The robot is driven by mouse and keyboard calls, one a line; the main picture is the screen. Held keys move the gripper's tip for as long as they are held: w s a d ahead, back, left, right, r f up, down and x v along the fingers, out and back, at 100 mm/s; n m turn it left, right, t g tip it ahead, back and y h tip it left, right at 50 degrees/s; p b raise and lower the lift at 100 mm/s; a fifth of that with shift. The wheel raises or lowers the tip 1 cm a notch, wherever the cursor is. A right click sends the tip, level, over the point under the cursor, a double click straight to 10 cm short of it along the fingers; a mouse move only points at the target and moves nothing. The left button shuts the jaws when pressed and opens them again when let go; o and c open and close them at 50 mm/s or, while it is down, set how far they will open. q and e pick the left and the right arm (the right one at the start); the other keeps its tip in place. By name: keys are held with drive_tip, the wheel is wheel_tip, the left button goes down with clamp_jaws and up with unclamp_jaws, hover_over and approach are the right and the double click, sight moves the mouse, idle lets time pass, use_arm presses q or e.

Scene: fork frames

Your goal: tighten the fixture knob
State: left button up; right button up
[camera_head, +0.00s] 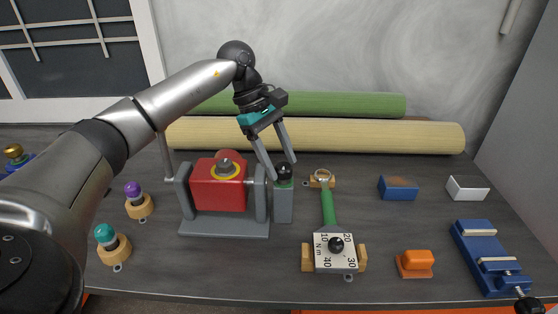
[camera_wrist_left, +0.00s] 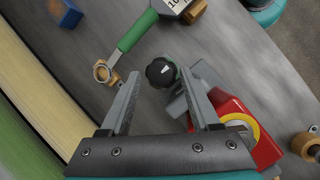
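The fixture (camera_head: 225,228) is a grey stand with a red block (camera_head: 218,190) clamped in it. A black knob (camera_head: 284,172) with a green collar sits on a grey post at its right side. My left gripper (camera_head: 280,167) points down at the knob with its two fingers apart. In the left wrist view the knob (camera_wrist_left: 161,73), with a white mark on top, lies between the fingertips, with a gap visible on each side. I cannot tell how far down the fingers reach. My right gripper is in neither view.
A green-handled torque tool (camera_head: 328,208) with a dial lies right of the post on wooden rests. An orange block (camera_head: 416,262), blue block (camera_head: 397,188), white block (camera_head: 467,189) and blue vise (camera_head: 482,255) stand farther right. Purple (camera_head: 133,190) and teal (camera_head: 105,233) knobbed pieces stand left.

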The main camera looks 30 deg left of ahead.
use_arm(q)
drive_tip(key=p+v, duration=0.1)
drive_tip(key=v, duration=0.6)
drive_tip(key=shift+r+p, duration=0.15)
drive_tip(key=shift+p, duration=0.2)
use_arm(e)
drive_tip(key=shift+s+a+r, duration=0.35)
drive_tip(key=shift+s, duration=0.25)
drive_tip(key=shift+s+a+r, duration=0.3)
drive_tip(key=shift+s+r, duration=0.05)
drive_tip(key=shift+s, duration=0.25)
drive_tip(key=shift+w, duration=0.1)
